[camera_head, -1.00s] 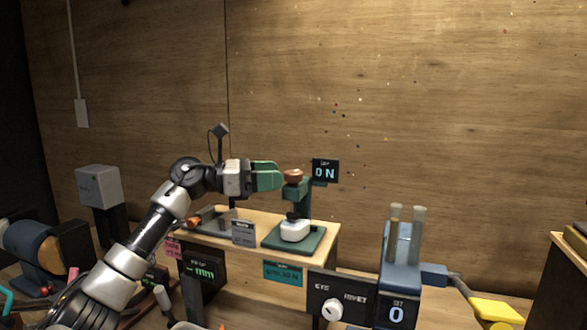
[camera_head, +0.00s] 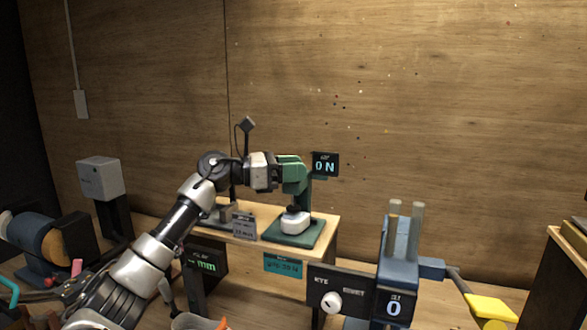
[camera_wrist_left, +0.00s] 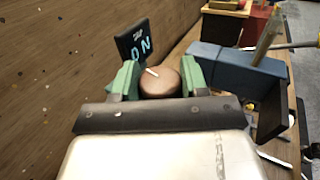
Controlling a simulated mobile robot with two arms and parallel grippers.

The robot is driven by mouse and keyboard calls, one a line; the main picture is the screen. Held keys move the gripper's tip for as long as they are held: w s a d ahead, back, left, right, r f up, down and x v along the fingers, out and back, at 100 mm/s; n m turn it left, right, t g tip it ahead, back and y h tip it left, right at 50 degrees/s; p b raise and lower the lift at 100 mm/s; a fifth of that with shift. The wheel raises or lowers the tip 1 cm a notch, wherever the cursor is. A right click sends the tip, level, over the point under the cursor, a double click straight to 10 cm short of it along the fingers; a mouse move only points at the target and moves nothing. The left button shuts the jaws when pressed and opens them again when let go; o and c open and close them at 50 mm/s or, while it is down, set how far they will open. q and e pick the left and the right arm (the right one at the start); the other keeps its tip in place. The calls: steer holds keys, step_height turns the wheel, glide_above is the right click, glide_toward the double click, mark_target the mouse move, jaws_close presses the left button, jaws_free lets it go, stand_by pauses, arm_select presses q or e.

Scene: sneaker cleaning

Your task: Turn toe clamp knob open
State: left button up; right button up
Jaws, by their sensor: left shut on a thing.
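The toe clamp is a green stand on a green base (camera_head: 279,238) with a white block (camera_head: 295,222) under its post. Its round brown knob (camera_wrist_left: 160,86) has a pale line on top and lies between the green fingers in the left wrist view. In the head view the fingers hide the knob. My left gripper (camera_head: 292,170) comes in from the left at the top of the clamp and is shut on the knob. The clamp display (camera_head: 325,164) reads 0 N and also shows in the left wrist view (camera_wrist_left: 135,42). My right gripper is not in view.
The clamp stands on a wooden bench (camera_head: 328,225) with a small grey sign (camera_head: 243,226). A blue device (camera_head: 397,265) with two upright pins and a yellow-ended lever (camera_head: 492,307) stands front right. A blue machine (camera_head: 35,240) stands at the left.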

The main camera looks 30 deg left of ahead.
arm_select(q)
steer(key=shift+n+t+y, duration=0.4)
steer(key=shift+n+y, duration=0.1)
steer(key=shift+y, duration=0.2)
steer(key=shift+r+n+t+y+p, duration=0.15)
steer(key=shift+n+t+y+p, duration=0.55)
steer(key=shift+y, duration=0.1)
steer(key=shift+n+t+y+p, duration=0.3)
steer(key=shift+t+y, duration=0.1)
steer(key=shift+y, duration=0.1)
steer(key=o, duration=0.9)
